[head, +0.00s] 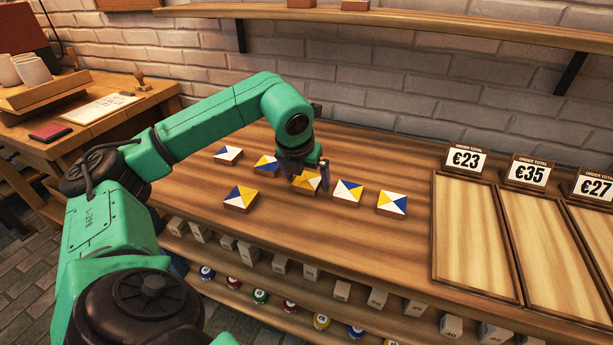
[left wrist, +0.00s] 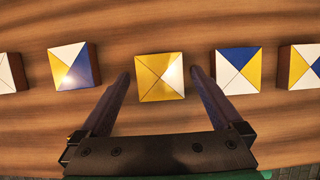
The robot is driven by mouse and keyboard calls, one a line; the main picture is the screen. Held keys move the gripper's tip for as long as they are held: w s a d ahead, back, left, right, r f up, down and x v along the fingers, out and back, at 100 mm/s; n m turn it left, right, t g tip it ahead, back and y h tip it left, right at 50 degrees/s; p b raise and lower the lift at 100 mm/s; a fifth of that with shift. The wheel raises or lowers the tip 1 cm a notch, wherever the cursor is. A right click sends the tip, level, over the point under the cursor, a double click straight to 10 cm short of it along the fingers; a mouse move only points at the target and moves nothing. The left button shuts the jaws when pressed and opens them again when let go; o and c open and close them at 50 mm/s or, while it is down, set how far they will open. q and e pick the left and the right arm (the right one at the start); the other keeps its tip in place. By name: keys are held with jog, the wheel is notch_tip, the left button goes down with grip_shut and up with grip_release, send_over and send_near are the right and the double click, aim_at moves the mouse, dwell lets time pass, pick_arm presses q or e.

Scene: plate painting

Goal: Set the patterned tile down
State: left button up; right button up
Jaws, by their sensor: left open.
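Several square patterned tiles lie in a row on the wooden counter (head: 330,255), each with a top of coloured triangles. The middle tile (head: 307,183) is mostly yellow with one white triangle; it also shows in the left wrist view (left wrist: 158,80). My left gripper (head: 304,178) is open, with one finger on each side of this tile. In the left wrist view small gaps show between the tile and both fingers (left wrist: 160,77). The tile appears to rest flat on the counter. My right gripper is out of view.
Close neighbours are a blue-and-yellow tile (head: 265,164) on the left and a white-and-blue tile (head: 348,191) on the right. Another tile (head: 240,198) lies nearer the front. Wooden trays with price signs (head: 465,160) stand at the right; bare counter lies before them.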

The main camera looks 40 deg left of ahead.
pick_arm(q)
jog(key=v, duration=0.2)
jog(key=shift+r, duration=0.4)
jog(key=p+v, duration=0.2)
jog(key=v, duration=0.7)
jog(key=shift+r, duration=0.2)
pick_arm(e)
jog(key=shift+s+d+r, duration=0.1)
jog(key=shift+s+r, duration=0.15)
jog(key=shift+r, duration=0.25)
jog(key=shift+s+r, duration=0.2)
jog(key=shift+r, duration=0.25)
pick_arm(q)
jog(key=shift+s+d+r, duration=0.1)
jog(key=shift+s, duration=0.05)
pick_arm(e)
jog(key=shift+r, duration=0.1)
